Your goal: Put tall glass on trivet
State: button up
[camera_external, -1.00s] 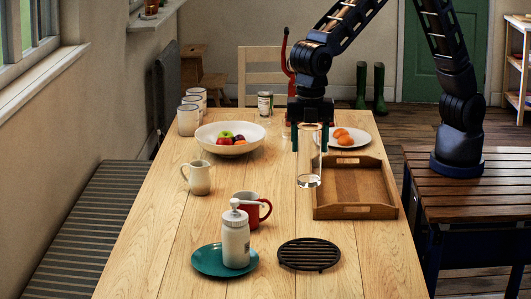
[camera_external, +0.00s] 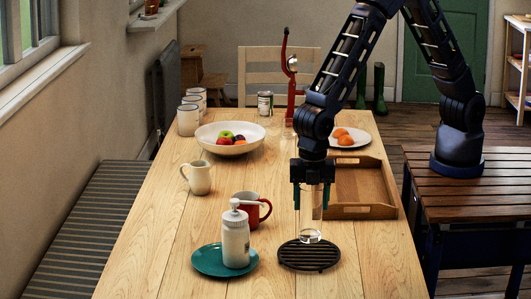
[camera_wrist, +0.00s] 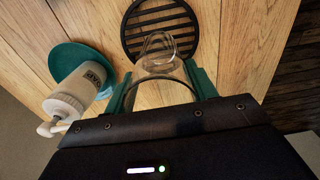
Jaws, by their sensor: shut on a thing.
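The tall glass (camera_external: 310,225) is clear and upright, held between the green fingers of my gripper (camera_external: 312,198). Its base appears over the far part of the black round slatted trivet (camera_external: 308,262) in the external view. I cannot tell for sure whether the base touches the trivet or is just above it. In the wrist view the glass (camera_wrist: 160,62) stands out from between my gripper's fingers (camera_wrist: 163,85), with its base overlapping the trivet (camera_wrist: 196,14).
A white pump bottle (camera_external: 236,240) stands on a teal plate (camera_external: 200,262) left of the trivet. A red mug (camera_external: 258,212) is behind the bottle. A wooden tray (camera_external: 362,211) lies behind and to the right. The table's front right is clear.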

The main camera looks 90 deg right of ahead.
aim_at(311, 214)
jog(key=shift+f, duration=2.15)
jog(key=o, duration=1.5)
jog(key=shift+f, duration=0.15)
